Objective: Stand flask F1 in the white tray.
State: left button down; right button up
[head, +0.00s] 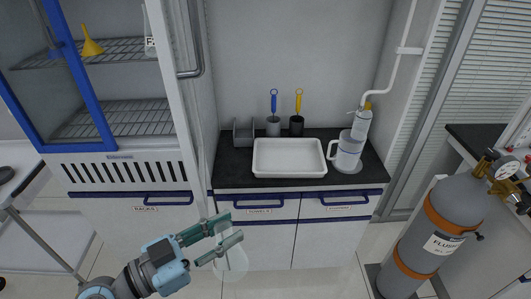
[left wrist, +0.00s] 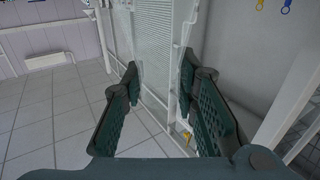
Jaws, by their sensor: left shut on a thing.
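The white tray (head: 289,157) sits empty on the dark counter in the head view. My left gripper (head: 222,240) is shut on a clear conical flask (head: 231,265), in front of the drawers and below counter height. The flask hangs roughly upright, its wide body under the fingers. No label on it can be read, so I cannot tell if it is F1. In the left wrist view the fingers (left wrist: 166,100) stand either side of the transparent glass (left wrist: 160,45). My right gripper is not in view.
A grey rack (head: 243,133) and two brush holders (head: 285,125) stand behind the tray. A jug (head: 347,152) and a wash bottle (head: 361,124) are right of it. An open cabinet with wire shelves (head: 115,117) is at left. A gas cylinder (head: 432,240) stands at right.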

aim_at(273, 160)
jog(key=z, duration=1.4)
jog(key=i, duration=1.3)
jog(key=u, duration=0.85)
